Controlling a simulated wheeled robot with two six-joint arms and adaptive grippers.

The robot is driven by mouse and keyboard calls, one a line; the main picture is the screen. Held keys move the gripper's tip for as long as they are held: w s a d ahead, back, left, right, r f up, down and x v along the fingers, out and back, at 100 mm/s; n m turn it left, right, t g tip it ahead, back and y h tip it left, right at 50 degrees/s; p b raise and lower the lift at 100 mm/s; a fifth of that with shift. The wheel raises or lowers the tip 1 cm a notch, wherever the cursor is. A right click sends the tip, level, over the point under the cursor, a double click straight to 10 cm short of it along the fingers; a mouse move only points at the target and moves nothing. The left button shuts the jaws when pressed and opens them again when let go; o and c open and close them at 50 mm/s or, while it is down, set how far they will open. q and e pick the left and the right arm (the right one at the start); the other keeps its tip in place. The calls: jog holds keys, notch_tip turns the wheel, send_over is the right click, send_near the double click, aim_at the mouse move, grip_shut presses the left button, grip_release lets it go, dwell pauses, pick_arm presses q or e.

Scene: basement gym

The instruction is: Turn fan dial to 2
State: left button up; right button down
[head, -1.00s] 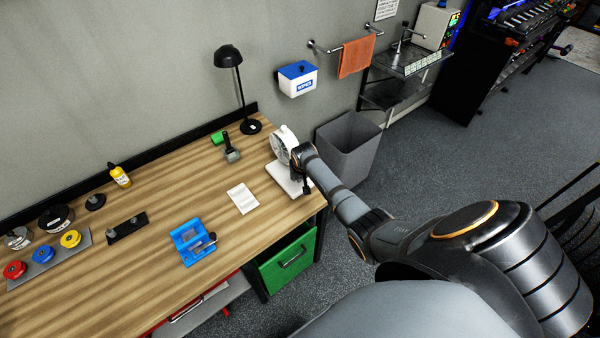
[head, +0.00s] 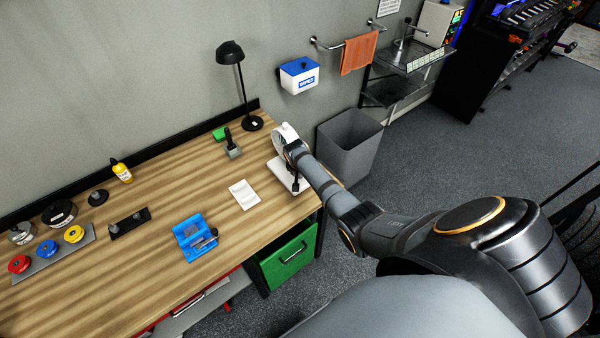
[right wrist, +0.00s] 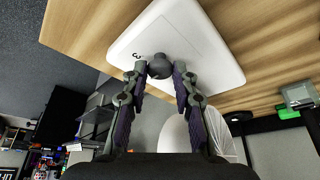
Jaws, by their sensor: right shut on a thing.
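The white fan (head: 285,131) stands at the right end of the wooden workbench, with its flat white base partly behind my right arm. My right gripper (head: 294,187) reaches down over the front of that base. In the right wrist view, the white base (right wrist: 208,48) carries a dark round dial (right wrist: 160,66) with a small dark mark beside it. The fingertips of my right gripper (right wrist: 160,74) are shut on the dial from both sides. The number the dial points to cannot be read. My left gripper is not in view.
A grey bin (head: 348,145) stands beyond the bench's right end.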

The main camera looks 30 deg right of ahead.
jog(key=c, duration=1.1)
grip_release()
jog(key=shift+o, duration=0.2)
jog(key=v, duration=1.2)
